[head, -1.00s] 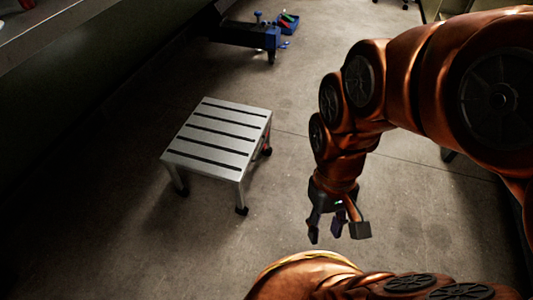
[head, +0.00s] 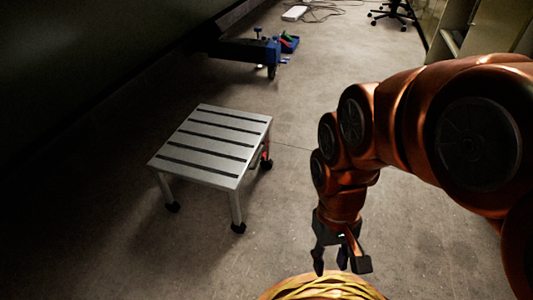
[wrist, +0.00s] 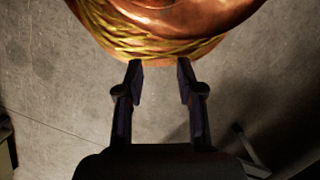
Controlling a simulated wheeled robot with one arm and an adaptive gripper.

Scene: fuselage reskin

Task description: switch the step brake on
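A low metal step (head: 212,146) with dark grip strips stands on the floor, left of centre in the head view. Its legs end in dark feet or casters. A small red part (head: 265,154) shows by its right rear leg; it may be the brake, but it is too small to tell its position. My gripper (head: 338,268) hangs to the right of the step and apart from it, pointing down. In the wrist view my gripper (wrist: 160,105) has its two fingers spread with nothing between them. The step is not clearly seen in the wrist view.
Cables and a white power strip (head: 295,13) lie farther back. An office chair (head: 392,12) is at the back right. Floor around the step is clear.

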